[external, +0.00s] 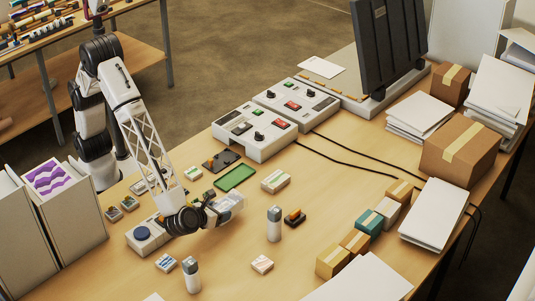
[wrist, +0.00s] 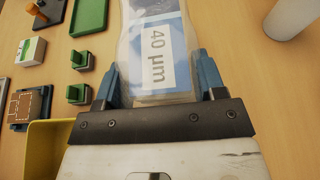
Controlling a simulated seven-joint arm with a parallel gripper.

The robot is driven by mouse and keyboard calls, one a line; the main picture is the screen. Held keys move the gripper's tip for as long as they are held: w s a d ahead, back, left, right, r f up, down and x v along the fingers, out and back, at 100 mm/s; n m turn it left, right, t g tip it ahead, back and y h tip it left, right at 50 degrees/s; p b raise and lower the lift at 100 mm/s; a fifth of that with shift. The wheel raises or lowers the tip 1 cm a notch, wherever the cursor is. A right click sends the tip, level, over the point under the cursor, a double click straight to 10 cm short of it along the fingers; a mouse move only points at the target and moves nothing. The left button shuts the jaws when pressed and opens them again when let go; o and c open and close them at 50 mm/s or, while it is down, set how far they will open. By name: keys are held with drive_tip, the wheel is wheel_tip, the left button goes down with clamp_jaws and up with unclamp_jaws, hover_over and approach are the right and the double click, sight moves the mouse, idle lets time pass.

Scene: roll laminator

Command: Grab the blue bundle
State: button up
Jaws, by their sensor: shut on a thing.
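My gripper (wrist: 155,72) is shut on a clear-wrapped bundle (wrist: 136,62) with blue inside and a white label reading "40 µm". The bundle lies between the two fingers in the wrist view and runs out past the top edge of that picture. In the external view my gripper (external: 208,212) is low over the middle front of the table, and the pale wrapped bundle (external: 231,205) sticks out from it to the right. I cannot tell whether the bundle touches the table.
A box with a blue button (external: 143,234) stands left of my gripper. Two white-and-grey cylinders (external: 274,224) (external: 191,274) stand nearby. A green tray (external: 235,178) and a control box (external: 256,135) are behind. Small cartons (external: 332,261) line the right. A yellow container (wrist: 42,150) shows lower left.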

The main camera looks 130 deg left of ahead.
drive_tip(key=shift+r, duration=3.2)
